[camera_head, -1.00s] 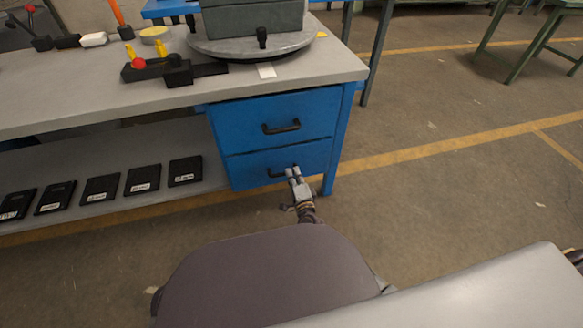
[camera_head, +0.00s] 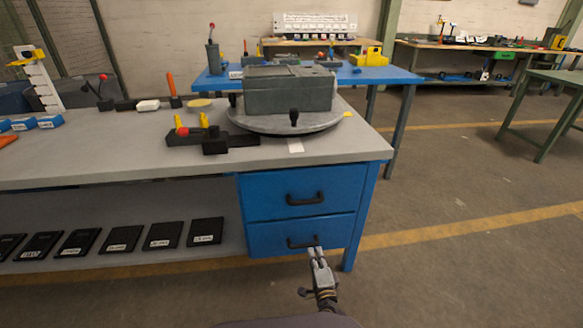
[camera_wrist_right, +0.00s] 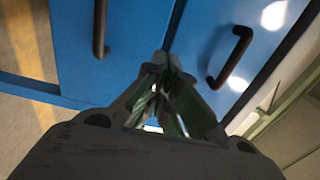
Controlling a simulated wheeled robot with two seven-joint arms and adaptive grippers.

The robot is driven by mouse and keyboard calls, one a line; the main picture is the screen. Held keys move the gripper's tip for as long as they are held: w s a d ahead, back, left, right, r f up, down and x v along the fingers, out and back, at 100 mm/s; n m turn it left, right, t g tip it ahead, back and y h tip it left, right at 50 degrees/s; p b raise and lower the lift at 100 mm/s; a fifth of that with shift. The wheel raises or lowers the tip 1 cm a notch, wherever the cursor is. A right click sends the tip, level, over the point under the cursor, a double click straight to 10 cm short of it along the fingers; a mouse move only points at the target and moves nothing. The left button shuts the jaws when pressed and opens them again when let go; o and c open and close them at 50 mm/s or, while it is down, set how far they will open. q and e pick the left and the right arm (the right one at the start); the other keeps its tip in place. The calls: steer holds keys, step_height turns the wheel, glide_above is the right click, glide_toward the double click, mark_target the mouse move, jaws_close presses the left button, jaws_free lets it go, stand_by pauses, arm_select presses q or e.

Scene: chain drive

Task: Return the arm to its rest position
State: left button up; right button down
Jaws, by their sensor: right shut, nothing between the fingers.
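My right gripper (camera_head: 317,252) is at the lower blue drawer (camera_head: 280,236) of the workbench, close to its black handle (camera_head: 303,243). In the head view its fingertips overlap the right end of that handle. In the right wrist view the gripper (camera_wrist_right: 160,62) has its fingertips together and empty, in front of the blue drawer fronts. One black handle (camera_wrist_right: 99,28) is to its left and another (camera_wrist_right: 230,56) to its right, both apart from the fingers. Both drawers look closed. My left gripper is not in view.
The grey workbench top (camera_head: 100,150) holds a round turntable (camera_head: 240,122) with a grey box (camera_head: 288,92) on it and a black fixture (camera_head: 210,138). Several black trays (camera_head: 162,236) lie on the lower shelf. The floor to the right (camera_head: 450,220) is clear.

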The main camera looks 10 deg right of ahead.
steer(key=s+a+n+g+y, duration=0.5)
steer(key=a+n+g+y, duration=0.5)
steer(key=n, duration=0.8)
steer(key=s+d+r+n+h, duration=0.3)
steer(key=s+d+r+h, duration=0.2)
steer(key=s+d+h, duration=0.4)
arm_select(q)
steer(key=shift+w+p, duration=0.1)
steer(key=shift+p, duration=0.4)
arm_select(e)
steer(key=s+f+g+y, duration=0.1)
steer(key=s+f, duration=0.2)
steer(key=s, duration=0.3)
steer(key=s+f+m+g, duration=0.1)
steer(key=s+f, duration=0.3)
steer(key=s, duration=0.2)
steer(key=shift+d+f+g+y, duration=0.2)
steer(key=shift+g+y, duration=0.2)
